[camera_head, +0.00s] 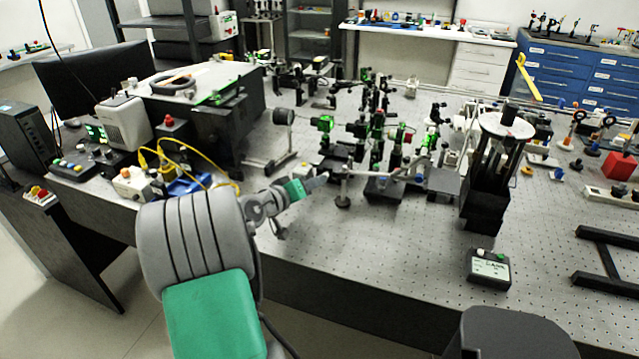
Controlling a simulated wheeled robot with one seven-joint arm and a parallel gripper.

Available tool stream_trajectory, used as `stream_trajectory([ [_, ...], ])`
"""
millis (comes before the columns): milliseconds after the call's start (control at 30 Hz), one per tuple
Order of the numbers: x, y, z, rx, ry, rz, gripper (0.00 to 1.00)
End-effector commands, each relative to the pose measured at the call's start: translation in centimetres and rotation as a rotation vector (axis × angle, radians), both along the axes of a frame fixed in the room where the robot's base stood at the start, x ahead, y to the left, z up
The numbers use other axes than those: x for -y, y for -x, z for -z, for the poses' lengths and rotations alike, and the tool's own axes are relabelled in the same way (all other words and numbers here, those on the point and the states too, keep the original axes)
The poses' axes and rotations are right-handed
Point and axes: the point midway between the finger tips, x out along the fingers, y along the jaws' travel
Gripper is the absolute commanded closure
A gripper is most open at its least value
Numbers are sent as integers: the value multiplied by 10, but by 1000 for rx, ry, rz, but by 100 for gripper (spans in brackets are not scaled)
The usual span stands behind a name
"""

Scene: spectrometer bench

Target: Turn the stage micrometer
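My arm reaches in from the bottom of the view over the front edge of the optical bench (400,265). My gripper (320,181) is at its far end, small in the picture, close to a dark low stage (332,163) and a short post on a round base (343,201). I cannot tell whether it touches either of them, or whether its fingers are open or shut. I cannot make out the stage micrometer at this size; it may be among the small parts near my gripper.
Green and black optic mounts (378,125) crowd the bench behind my gripper. A dark tower with a round white top (507,125) stands to the right, with a small control box (489,270) before it. Yellow cables (190,155) lie left. The bench's front middle is clear.

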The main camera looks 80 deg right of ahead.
Motion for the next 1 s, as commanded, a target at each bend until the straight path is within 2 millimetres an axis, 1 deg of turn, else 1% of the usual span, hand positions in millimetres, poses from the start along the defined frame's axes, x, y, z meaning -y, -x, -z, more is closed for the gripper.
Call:
stream_trajectory([
  [33,9,5,2,0,-2,5,61],
  [100,20,9,6,0,-2,4,61],
  [200,31,13,10,1,-2,2,61],
  [300,36,14,12,2,-2,0,61],
  [500,36,13,12,3,-2,-3,61],
  [567,36,13,12,3,-3,-2,65],
  [900,36,13,12,3,-3,-2,93],
  [1000,36,13,12,3,-3,-2,100],
])
